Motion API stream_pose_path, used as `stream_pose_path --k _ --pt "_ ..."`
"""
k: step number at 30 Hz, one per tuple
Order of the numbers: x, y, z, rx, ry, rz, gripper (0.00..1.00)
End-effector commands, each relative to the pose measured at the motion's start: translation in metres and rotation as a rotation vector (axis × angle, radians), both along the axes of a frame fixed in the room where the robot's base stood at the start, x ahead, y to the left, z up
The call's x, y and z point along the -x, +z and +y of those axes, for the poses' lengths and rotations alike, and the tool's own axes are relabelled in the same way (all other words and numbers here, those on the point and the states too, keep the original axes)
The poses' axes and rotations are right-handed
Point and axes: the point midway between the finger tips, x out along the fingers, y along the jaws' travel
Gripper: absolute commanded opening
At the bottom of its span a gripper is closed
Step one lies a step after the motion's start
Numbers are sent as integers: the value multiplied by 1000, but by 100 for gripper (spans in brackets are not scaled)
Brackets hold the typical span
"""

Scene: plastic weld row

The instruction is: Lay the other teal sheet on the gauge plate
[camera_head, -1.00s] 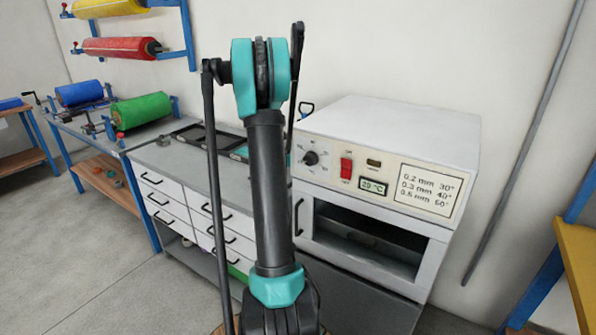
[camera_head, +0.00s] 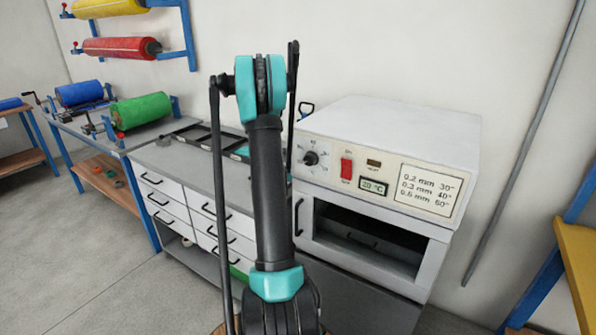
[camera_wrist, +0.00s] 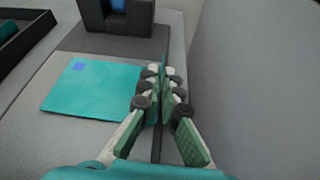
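A flat teal sheet (camera_wrist: 88,90) with a small blue square at its far left corner lies on the grey worktop in the wrist view. My gripper (camera_wrist: 162,74) is at the sheet's right side, its fingers drawn together at the tips. The left finger covers the sheet's right edge, and I cannot tell whether they touch. In the head view my arm hides the gripper, and some teal (camera_head: 241,150) shows on the bench.
A white oven (camera_head: 385,150) stands right of the drawer bench (camera_head: 160,158), its pale side close to my gripper's right. A black tray (camera_wrist: 24,34) holding something teal is at the wrist view's upper left. A green roll (camera_head: 141,110) is on the bench at left.

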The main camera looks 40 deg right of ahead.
Motion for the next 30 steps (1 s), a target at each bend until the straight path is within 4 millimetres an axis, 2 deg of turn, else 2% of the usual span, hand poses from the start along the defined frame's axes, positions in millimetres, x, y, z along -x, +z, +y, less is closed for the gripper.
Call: stream_pose_path --k 1,6,17,20,30 --pt "0 0 0 0 0 0 7" --pt "0 0 0 0 0 0 26" --pt "0 4 1 0 0 0 26" --pt "5 8 12 0 2 0 26" --pt "32 34 70 1 4 1 26"
